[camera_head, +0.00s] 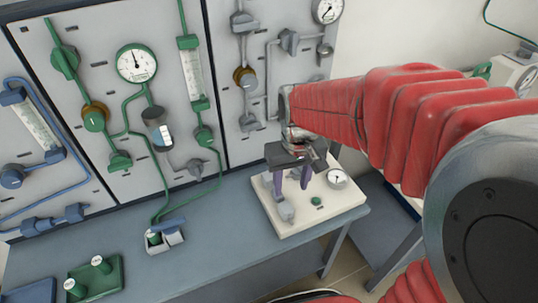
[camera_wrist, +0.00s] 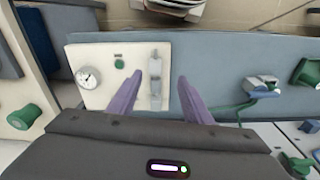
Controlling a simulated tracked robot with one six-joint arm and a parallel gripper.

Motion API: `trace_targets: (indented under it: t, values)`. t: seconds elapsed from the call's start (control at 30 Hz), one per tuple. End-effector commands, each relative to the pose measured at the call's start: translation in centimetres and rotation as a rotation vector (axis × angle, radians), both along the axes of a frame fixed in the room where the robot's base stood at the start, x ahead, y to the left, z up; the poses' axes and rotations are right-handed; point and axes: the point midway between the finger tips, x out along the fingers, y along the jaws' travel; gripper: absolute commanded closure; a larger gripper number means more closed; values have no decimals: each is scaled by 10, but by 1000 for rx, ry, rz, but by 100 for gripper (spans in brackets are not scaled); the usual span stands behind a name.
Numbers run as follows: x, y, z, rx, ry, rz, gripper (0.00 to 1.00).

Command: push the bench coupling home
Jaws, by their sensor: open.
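My gripper (camera_head: 291,186) has two purple fingers, apart and empty, pointing down over the cream bench unit (camera_head: 333,205). In the wrist view the gripper (camera_wrist: 170,80) has its left finger over the unit, beside a grey metal fitting (camera_wrist: 155,84) in line on the plate. That fitting also shows in the head view (camera_head: 287,212), partly hidden by a finger. A grey block with a green hose end (camera_head: 166,240) stands on the bench to the left; it shows in the wrist view (camera_wrist: 262,86). I cannot tell which of these is the bench coupling, nor whether my fingers touch the fitting.
The unit has a round gauge (camera_head: 336,178) and a green button (camera_head: 316,201). A wall panel (camera_head: 110,115) with gauges, valves and pipes stands behind the blue-grey bench (camera_head: 222,232). A green tray (camera_head: 97,280) with green pieces is at front left. The bench between is clear.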

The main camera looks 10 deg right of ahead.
Motion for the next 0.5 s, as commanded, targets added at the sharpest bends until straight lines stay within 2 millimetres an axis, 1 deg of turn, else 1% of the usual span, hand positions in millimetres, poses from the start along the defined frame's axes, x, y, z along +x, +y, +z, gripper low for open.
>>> trace_targets:
  t: [0.03,0.1,0.3,0.4,0.5]
  values:
    - [7,0,-7,-1,19,7,55]
    - [16,0,-15,-1,39,19,55]
    - [43,0,-35,-2,83,54,55]
    - [56,0,-42,-2,94,72,55]
    - [68,0,-44,-3,95,93,55]
